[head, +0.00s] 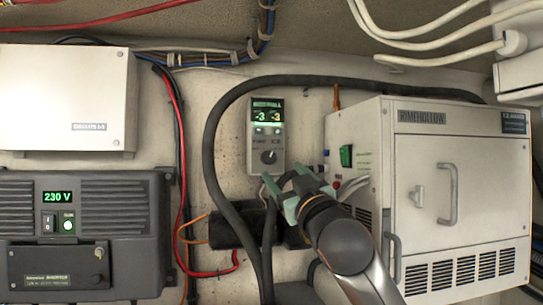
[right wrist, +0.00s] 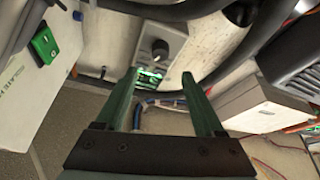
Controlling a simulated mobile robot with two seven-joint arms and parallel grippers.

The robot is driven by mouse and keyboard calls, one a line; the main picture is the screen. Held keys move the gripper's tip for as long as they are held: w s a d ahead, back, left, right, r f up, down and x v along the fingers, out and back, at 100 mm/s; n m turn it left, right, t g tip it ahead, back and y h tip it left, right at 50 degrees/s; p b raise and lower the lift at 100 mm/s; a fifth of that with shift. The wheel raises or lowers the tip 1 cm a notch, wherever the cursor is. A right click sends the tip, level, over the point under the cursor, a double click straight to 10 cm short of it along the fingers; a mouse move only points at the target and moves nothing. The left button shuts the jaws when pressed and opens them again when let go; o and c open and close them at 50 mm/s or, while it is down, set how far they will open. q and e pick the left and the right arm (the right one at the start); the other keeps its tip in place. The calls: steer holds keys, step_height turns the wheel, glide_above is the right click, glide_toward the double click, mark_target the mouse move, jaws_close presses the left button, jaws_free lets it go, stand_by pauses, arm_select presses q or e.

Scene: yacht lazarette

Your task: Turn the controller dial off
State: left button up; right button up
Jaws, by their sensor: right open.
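The controller (head: 250,128) is a small grey wall box with a lit display reading "-3" twice. Its black round dial (head: 268,157) with a pale mark sits low on its face. My right gripper (head: 283,178) has green fingers and is just below and to the right of the dial, apart from it as far as I can tell. In the right wrist view the open, empty fingers (right wrist: 160,73) point toward the controller (right wrist: 176,50), with the dial (right wrist: 160,48) beyond the gap between their tips. My left gripper is out of view.
A white box unit (head: 461,180) with a green switch (head: 346,156) stands close on the right. A thick black hose (head: 211,135) loops around the controller. A dark inverter (head: 130,215) showing "230 V" and a white box (head: 65,100) are on the left.

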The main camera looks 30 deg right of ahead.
mark_target(270, 158)
steer(key=p+x, duration=0.2)
steer(key=x, duration=0.5)
steer(key=shift+w+r+p, duration=0.15)
steer(key=shift+w+p, duration=0.2)
steer(key=shift+w, duration=0.25)
steer(key=shift+c, duration=0.2)
steer(key=shift+d, duration=0.1)
jaws_close()
